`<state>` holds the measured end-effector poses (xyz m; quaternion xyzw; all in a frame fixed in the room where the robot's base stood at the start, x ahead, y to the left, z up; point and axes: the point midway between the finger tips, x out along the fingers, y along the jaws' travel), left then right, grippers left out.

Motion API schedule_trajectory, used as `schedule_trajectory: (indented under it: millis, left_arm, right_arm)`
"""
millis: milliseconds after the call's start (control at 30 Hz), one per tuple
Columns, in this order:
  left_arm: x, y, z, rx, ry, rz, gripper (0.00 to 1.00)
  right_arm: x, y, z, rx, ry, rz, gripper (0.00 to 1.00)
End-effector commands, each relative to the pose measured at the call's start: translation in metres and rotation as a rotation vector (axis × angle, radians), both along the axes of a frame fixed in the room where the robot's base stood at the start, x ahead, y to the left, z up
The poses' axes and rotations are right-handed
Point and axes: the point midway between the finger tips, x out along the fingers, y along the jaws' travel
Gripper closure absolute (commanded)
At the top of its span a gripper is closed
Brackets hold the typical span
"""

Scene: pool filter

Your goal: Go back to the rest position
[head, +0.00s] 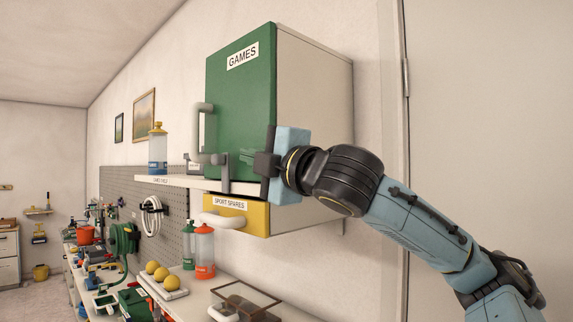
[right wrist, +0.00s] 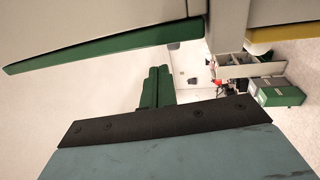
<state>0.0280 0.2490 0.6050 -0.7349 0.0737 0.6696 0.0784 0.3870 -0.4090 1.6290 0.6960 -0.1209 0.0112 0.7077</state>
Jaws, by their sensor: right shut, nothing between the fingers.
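My right gripper (head: 222,168) is in front of the lower part of the green door of the cabinet labelled GAMES (head: 240,95). Its fingers point left and are shut, with nothing held. In the right wrist view the two green fingers (right wrist: 157,88) lie together, and the green door edge (right wrist: 110,50) runs above them. I cannot tell whether the gripper touches the door or its handle. The door looks closed; its grey handle (head: 203,125) is at the left edge. My left gripper is not in view.
A yellow SPORT SPARES drawer (head: 240,215) sits under the cabinet. A clear bottle with a yellow cap (head: 157,150) stands on the shelf (head: 150,182). Below are an orange bottle (head: 204,252), yellow balls (head: 162,274) and a glass-topped box (head: 245,300). The wall at right is bare.

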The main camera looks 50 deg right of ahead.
Motion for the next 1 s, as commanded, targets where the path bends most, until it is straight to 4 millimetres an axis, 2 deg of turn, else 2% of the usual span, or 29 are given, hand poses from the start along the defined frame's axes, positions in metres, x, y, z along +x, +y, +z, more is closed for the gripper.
schedule_trajectory:
  millis: [33,300,400,567,767,833,933,1000]
  left_arm:
    - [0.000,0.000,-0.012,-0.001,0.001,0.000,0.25]
    - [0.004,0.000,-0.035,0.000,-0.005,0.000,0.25]
    - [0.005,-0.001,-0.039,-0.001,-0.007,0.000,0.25]
    - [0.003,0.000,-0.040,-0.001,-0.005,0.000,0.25]
    - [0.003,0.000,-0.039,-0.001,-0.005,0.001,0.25]
    - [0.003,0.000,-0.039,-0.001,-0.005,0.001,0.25]
    - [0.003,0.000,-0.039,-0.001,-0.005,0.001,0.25]
    - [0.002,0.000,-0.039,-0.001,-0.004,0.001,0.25]
  right_arm:
    - [-0.011,0.001,-0.005,-0.004,-0.002,-0.004,1.00]
    - [-0.056,0.008,-0.003,0.000,-0.002,-0.003,1.00]
    - [-0.065,0.009,-0.002,0.000,-0.002,-0.001,1.00]
    - [-0.071,0.011,-0.002,0.002,0.001,0.000,1.00]
    - [-0.069,0.011,-0.002,0.004,0.004,0.003,1.00]
    - [-0.061,0.013,-0.010,0.015,0.020,0.012,1.00]
    - [-0.034,0.018,-0.039,0.057,0.077,0.044,1.00]
    - [-0.008,0.025,-0.074,0.109,0.141,0.071,1.00]
